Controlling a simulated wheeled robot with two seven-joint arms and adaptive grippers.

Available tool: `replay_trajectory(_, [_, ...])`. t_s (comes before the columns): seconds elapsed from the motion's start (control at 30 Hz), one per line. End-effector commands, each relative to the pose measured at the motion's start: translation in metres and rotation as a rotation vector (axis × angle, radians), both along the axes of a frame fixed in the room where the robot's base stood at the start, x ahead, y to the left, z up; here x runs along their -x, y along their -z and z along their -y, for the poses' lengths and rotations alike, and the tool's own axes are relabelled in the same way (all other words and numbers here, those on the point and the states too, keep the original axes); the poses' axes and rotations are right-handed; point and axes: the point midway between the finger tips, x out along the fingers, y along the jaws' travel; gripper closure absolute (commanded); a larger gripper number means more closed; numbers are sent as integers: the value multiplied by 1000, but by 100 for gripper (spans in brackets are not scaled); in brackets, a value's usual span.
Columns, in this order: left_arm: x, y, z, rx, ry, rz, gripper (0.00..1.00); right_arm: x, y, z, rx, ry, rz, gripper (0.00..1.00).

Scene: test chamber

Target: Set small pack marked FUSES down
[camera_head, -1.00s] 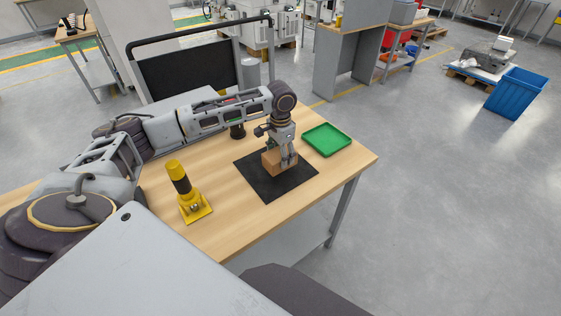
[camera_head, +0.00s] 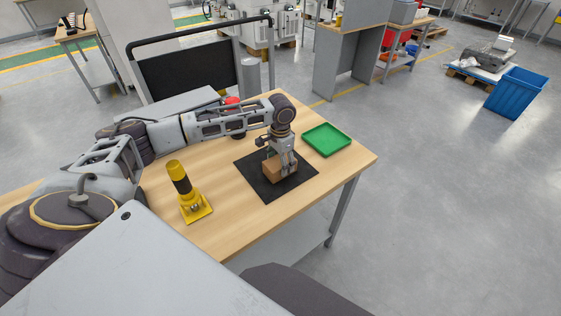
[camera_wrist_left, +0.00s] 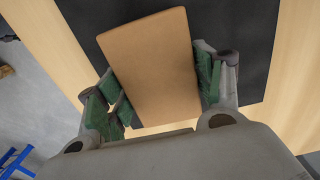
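A small brown cardboard pack (camera_head: 273,171) is at the middle of a black mat (camera_head: 270,189) on the wooden table. No FUSES marking shows on the faces in view. My left gripper (camera_head: 284,164) points down over the pack. In the left wrist view, its green-padded fingers lie against both sides of the pack (camera_wrist_left: 155,65), so it is shut on it. The pack is at or just above the mat; I cannot tell if it bears on it. My right gripper is not in view.
A green tray (camera_head: 327,139) lies right of the mat, near the table's right edge. A yellow and black post on a yellow base (camera_head: 182,187) stands left of the mat. A red-topped object (camera_head: 232,101) is partly hidden behind my left arm. Bare wood (camera_head: 232,215) shows in front.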

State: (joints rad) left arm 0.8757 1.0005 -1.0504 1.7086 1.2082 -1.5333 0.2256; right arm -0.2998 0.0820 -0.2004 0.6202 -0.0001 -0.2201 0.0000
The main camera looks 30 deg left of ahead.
Motion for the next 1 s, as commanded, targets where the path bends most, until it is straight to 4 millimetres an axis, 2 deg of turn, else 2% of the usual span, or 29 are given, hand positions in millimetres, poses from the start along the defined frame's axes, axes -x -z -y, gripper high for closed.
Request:
replay_trajectory(0.03, [0,0,0,0,0,0,22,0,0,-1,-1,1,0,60])
replay_trajectory(0.1, [0,0,0,0,0,0,16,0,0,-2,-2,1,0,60])
replay_trajectory(0.6, [0,-3,0,-1,0,1,16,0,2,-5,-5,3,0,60])
replay_trajectory(0.77, [-1,-16,0,0,0,3,16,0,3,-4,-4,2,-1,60])
replay_trajectory(1.0, [-1,-48,0,1,0,2,16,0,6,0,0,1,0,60])
